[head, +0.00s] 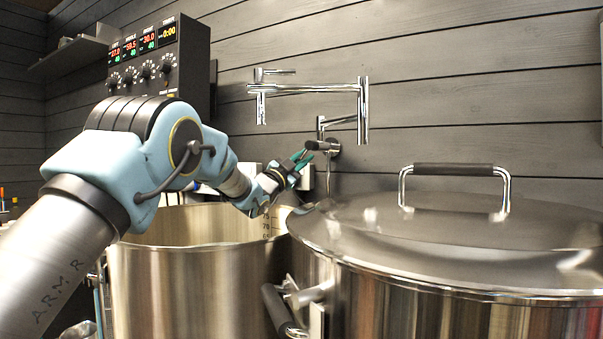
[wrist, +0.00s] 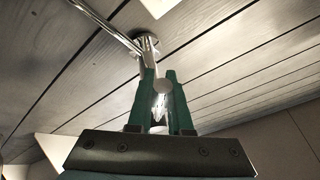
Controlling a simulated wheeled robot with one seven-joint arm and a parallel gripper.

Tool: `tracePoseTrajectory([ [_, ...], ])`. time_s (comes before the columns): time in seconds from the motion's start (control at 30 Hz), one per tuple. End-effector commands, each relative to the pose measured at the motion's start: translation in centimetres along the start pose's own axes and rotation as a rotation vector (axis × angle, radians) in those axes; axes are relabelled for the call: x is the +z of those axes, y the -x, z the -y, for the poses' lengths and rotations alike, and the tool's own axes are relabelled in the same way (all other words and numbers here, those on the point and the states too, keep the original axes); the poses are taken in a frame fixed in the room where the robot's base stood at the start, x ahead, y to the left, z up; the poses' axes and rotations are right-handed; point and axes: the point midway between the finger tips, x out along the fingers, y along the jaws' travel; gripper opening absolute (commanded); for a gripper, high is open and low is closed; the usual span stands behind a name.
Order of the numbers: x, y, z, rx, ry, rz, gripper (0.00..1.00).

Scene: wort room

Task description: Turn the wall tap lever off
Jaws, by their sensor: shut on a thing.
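The wall tap (head: 362,110) is a chrome folding-arm tap on the dark plank wall, above and behind the pots. Its lever (head: 320,145) is a short dark-tipped bar sticking out to the left of the round wall mount (head: 334,147). My gripper (head: 302,157) reaches from the left, with its teal fingertips at the lever's end. In the wrist view, the two teal fingers of my gripper (wrist: 160,82) are shut on the lever (wrist: 162,87), whose rounded end shows between them. The wall mount (wrist: 148,44) shows just beyond. The exact finger contact is partly hidden.
An open steel pot (head: 180,265) stands below my arm. A larger lidded pot (head: 450,240) with a black-gripped handle (head: 453,169) stands at right. A control box (head: 155,65) with dials and lit displays hangs at upper left. A shelf (head: 70,50) is beside it.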

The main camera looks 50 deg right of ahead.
Motion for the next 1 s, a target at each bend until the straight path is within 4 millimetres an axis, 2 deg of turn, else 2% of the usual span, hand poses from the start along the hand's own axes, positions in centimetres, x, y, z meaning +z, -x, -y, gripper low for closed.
tracePoseTrajectory([
  [0.03,0.6,0.5,-0.8,-0.018,0.039,0.009,0.00],
  [0.5,0.0,0.5,-2.1,-0.152,0.339,0.075,0.00],
  [1.0,-0.2,0.4,-2.4,-0.191,0.422,0.098,0.00],
])
